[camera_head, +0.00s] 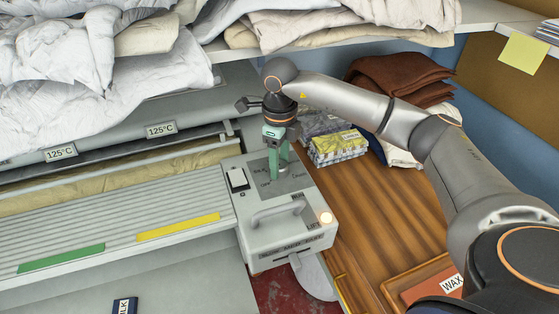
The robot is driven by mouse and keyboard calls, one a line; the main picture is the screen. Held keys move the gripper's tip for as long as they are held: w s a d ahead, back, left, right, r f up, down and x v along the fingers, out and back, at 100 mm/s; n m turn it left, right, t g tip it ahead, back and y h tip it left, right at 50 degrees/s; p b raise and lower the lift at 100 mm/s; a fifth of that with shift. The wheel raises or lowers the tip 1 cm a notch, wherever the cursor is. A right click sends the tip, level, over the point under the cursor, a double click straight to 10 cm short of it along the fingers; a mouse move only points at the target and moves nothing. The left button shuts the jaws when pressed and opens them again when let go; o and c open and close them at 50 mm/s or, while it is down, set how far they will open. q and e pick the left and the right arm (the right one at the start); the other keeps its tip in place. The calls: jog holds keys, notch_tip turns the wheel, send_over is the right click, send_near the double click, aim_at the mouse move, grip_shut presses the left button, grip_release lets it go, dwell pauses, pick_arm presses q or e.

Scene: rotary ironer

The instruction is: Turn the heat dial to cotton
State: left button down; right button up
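The heat dial's panel is a dark grey plate (293,184) with small lettering on top of the light grey control box (262,226). The lettering is too small to read surely. My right gripper (275,174) points straight down onto this plate, its green fingers close together at the dial's place. The dial itself is hidden by the fingers, so its setting and whether the fingers grip it cannot be told. My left gripper is not in view.
The box also carries a white rocker switch (237,179), a raised handle (277,211) and a glowing round lamp (326,218). Folded cloths (338,147) lie behind it on the wooden table (372,215). White linen (110,70) covers the shelf at left.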

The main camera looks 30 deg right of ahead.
jog(key=o, duration=0.4)
jog(key=shift+r, duration=0.1)
notch_tip(320, 180, up, 7)
jog(key=shift+r, duration=0.2)
jog(key=shift+f, duration=0.1)
dwell(0.6)
